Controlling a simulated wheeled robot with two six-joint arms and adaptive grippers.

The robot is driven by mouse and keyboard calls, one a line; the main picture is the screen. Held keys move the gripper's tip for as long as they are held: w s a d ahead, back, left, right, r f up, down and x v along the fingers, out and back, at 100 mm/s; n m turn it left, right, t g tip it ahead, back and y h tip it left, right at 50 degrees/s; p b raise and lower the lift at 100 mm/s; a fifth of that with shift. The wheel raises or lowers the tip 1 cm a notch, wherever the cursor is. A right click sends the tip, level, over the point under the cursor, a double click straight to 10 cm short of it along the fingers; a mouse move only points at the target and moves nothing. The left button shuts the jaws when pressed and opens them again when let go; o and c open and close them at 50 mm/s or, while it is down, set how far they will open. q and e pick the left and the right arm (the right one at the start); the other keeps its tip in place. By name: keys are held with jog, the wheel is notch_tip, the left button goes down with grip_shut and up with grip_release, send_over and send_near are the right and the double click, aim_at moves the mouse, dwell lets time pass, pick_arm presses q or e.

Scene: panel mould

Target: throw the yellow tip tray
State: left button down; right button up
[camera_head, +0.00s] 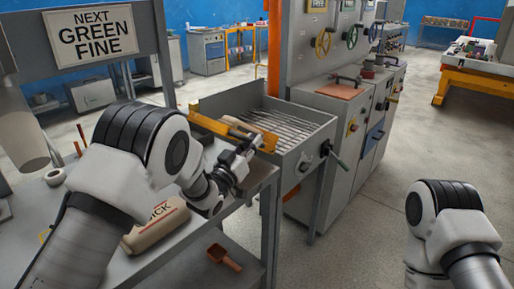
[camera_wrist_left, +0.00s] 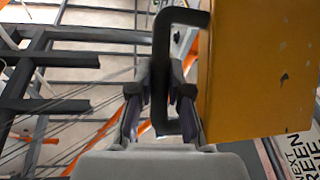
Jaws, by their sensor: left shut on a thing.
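The yellow tip tray (camera_head: 208,125) sits at the near left side of a grey open frame with slats (camera_head: 290,125) on the machine. Its long yellow side shows in the head view. In the left wrist view its yellow wall (camera_wrist_left: 262,70) fills the right side, with a dark bent handle (camera_wrist_left: 163,45) beside it. My left gripper (camera_head: 250,148) is at the tray's near end; in the wrist view its fingers (camera_wrist_left: 160,85) are closed around the handle. A pale elongated thing (camera_head: 240,124) lies by the tray. My right gripper is outside the view.
A grey bench (camera_head: 185,245) holds a tan bag (camera_head: 155,226) with partly hidden lettering. A brown scoop (camera_head: 222,257) is low by the bench. A sign (camera_head: 92,32) reads "NEXT GREEN FINE". The grey machine (camera_head: 350,120) has handwheels and levers.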

pick_arm(q)
jog(key=f, duration=0.1)
jog(key=b, duration=0.1)
jog(key=s+f+t+b, duration=0.1)
jog(key=shift+a+f, duration=0.3)
jog(key=shift+a, duration=0.05)
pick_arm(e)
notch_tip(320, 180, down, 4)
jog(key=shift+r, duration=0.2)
pick_arm(q)
jog(key=c, duration=1.4)
grip_release()
jog(key=o, duration=0.3)
jog(key=shift+w+d, duration=0.1)
jog(key=shift+d, duration=0.05)
jog(key=v, duration=1.1)
jog(key=shift+f, duration=0.35)
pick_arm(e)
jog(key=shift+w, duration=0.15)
pick_arm(q)
jog(key=shift+s+a, duration=0.25)
